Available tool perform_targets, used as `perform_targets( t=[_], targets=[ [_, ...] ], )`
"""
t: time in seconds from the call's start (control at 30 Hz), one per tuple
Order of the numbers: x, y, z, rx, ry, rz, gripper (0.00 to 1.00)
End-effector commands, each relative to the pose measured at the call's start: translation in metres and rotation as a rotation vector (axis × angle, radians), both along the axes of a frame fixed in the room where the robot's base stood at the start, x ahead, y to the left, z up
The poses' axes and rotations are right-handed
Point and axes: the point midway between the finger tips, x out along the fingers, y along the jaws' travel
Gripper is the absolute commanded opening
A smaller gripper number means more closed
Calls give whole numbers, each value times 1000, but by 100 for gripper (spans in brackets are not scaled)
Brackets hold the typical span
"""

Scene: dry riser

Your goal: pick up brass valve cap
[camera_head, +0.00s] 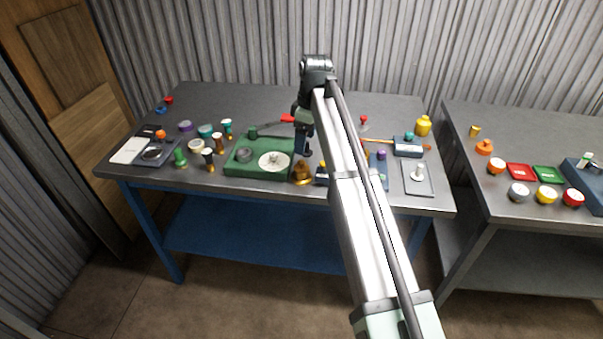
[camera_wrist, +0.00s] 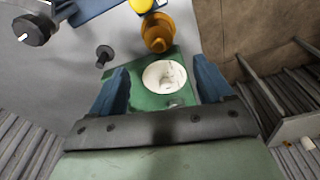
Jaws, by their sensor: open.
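A brass-coloured, stepped cap-like piece (camera_head: 302,174) stands on the table by the right front corner of the green base (camera_head: 240,168). I take it to be the brass valve cap. In the wrist view the brass piece (camera_wrist: 158,32) shows ahead of my fingers, beyond the end of the green base and its white disc (camera_wrist: 165,77). My gripper (camera_head: 303,152) points down above the right part of the green base, behind the brass piece. In the wrist view my gripper's two blue fingers (camera_wrist: 160,66) are spread, with nothing held between them.
A dark piece with a yellow top (camera_head: 321,170) stands close to the right of the brass piece. Several knobs and caps (camera_head: 207,156) crowd the table's left. A grey tray (camera_head: 418,178) lies at right. A second table (camera_head: 530,205) holds more coloured parts.

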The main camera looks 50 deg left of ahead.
Motion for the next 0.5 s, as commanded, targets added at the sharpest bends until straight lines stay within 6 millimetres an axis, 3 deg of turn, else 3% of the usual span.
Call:
perform_targets(
  t=[0.3,0.5],
  targets=[
    [-4,4,-53,-3,2,-1,79],
    [-5,6,-71,-1,2,-1,79]
  ],
)
